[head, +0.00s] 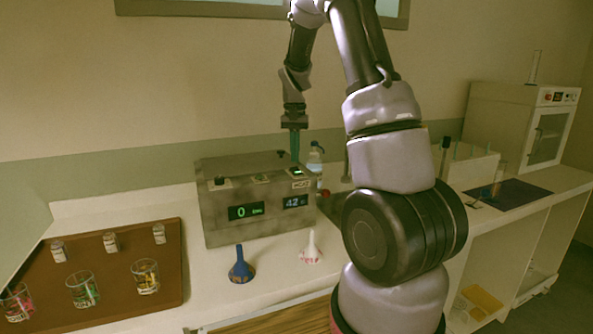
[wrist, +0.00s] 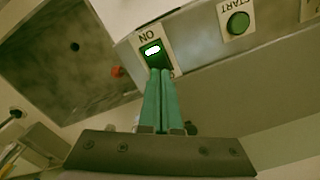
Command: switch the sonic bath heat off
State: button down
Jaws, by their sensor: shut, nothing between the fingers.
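The sonic bath (head: 222,215) is a grey box on the white counter, with a green-lit display (head: 246,211) reading 0 and a bluish one (head: 295,202) reading about 42. A rocker switch (wrist: 153,52) labelled ON sits on its top panel, green with a bright white patch. My gripper (head: 295,158) points down over the right part of the bath, near that switch. In the wrist view my gripper (wrist: 158,76) has its green fingers together and empty, tips at the switch's edge. I cannot tell whether they touch it.
A green START button (wrist: 238,23) lies beside the switch. A brown tray (head: 180,258) with beakers and small bottles is at left. A clear bottle (head: 315,157) stands behind.

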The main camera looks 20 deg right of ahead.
aim_at(295, 168)
jog(key=shift+f, duration=1.2)
dwell(0.6)
jog(key=shift+r, duration=3.5)
jog(key=shift+s+r, duration=0.1)
jog(key=shift+r, duration=0.05)
jog(key=s+a+r+n+t+y, duration=0.15)
jog(key=s+a+r, duration=0.25)
jog(key=s+r, duration=0.4)
jog(key=s+a+r+t, duration=0.3)
jog(key=s+r, duration=0.3)
jog(key=s, duration=0.5)
jog(key=s+a+t, duration=0.2)
jog(key=s, duration=0.6)
jog(key=shift+s+a+t, duration=0.15)
jog(key=shift+s+t, duration=0.05)
jog(key=shift+t, duration=0.15)
